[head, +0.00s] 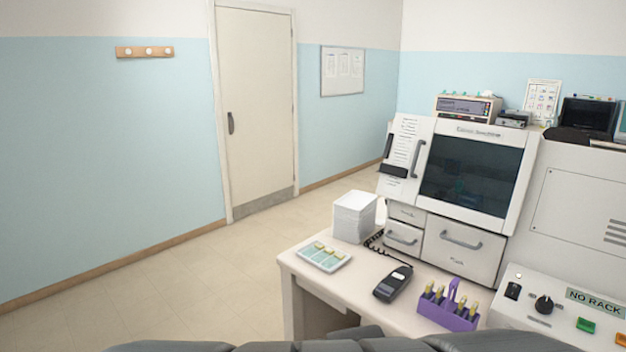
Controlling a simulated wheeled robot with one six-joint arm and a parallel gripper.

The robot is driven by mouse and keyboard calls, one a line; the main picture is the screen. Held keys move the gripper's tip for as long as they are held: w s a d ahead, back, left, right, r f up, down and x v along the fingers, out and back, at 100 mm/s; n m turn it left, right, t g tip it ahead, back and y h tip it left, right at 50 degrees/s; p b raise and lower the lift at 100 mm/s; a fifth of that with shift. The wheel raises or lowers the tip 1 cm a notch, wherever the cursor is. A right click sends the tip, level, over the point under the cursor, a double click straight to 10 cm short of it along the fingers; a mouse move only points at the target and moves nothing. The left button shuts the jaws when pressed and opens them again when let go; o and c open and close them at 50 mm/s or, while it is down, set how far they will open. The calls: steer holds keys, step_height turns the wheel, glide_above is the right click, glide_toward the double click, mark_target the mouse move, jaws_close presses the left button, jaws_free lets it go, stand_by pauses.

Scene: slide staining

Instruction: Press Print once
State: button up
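No button with a readable "Print" label shows in the head view. A control panel (530,318) at the lower right has a display (595,302) reading "NO RACK", a black knob (544,305), a dark switch (513,291), a green button (586,325) and an orange button (621,339) cut by the right edge. Any lettering by the buttons is too small to read. A dark handheld device (393,284) with a coiled cord lies on the table. My gripper is not in view; only dark grey parts of my own body show along the bottom edge.
The white table (300,268) holds a slide tray (324,257), a white stack (355,217) and a purple rack (447,309) with several bottles. A large staining machine (473,172) with a dark window stands behind. The floor at left, toward the closed door (258,100), is clear.

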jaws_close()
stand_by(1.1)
